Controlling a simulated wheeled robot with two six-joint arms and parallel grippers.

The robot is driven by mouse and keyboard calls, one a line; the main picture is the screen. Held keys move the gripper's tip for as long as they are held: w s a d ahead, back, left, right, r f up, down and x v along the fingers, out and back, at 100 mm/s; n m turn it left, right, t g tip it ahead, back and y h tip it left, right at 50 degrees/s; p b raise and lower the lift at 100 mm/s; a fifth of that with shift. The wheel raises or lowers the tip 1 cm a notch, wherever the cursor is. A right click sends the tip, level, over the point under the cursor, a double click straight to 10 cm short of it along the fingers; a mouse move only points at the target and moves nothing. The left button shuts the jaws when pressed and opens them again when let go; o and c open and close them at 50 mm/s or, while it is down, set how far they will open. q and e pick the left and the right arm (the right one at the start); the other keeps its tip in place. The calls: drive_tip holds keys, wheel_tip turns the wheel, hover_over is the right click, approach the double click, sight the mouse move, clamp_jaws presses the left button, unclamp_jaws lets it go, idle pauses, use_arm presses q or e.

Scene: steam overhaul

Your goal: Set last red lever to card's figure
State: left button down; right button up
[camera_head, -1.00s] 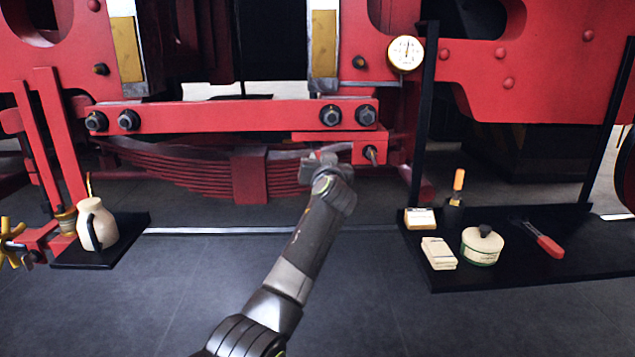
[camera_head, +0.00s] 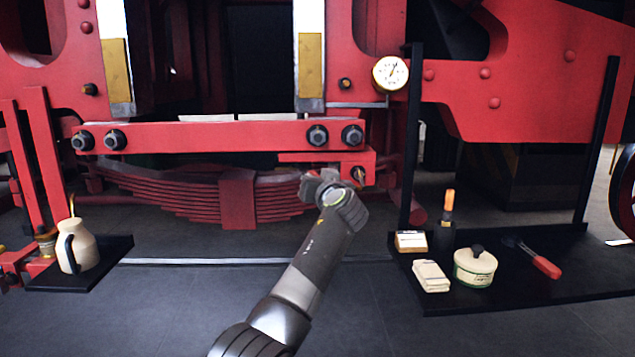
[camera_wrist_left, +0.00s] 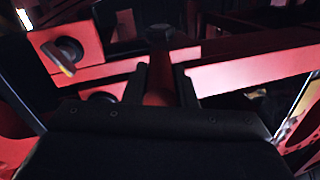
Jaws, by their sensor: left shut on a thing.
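My left gripper (camera_head: 318,182) is in front of the red frame, just under the right end of the long red beam. In the left wrist view its two dark fingers (camera_wrist_left: 158,88) are closed around a dark red lever (camera_wrist_left: 158,72), which runs away from me. In the head view the gripper and wrist hide the lever. A round white gauge (camera_head: 390,73) hangs above right of the gripper, its needle leaning right of upright. A small card (camera_head: 411,240) stands on the right-hand black shelf; its writing is too small to read. My right gripper is out of view.
The black shelf (camera_head: 520,290) holds folded cloths (camera_head: 431,276), a lidded tin (camera_head: 475,267), an orange-handled tool (camera_head: 448,210) and a red-handled tool (camera_head: 540,262). A cream jug (camera_head: 77,247) stands at left. Large bolts (camera_head: 317,136) stick out near the gripper. The floor between is clear.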

use_arm(q)
drive_tip(key=c, duration=1.2)
unclamp_jaws()
drive_tip(key=shift+b+v, duration=5.6)
drive_tip(key=shift+v, duration=3.1)
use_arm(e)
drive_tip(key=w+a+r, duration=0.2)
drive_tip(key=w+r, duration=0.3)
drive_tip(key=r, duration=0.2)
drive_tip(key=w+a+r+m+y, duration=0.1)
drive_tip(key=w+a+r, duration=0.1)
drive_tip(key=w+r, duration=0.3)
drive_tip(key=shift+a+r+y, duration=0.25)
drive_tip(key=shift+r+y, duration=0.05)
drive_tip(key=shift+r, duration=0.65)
use_arm(q)
drive_tip(key=shift+a, duration=0.1)
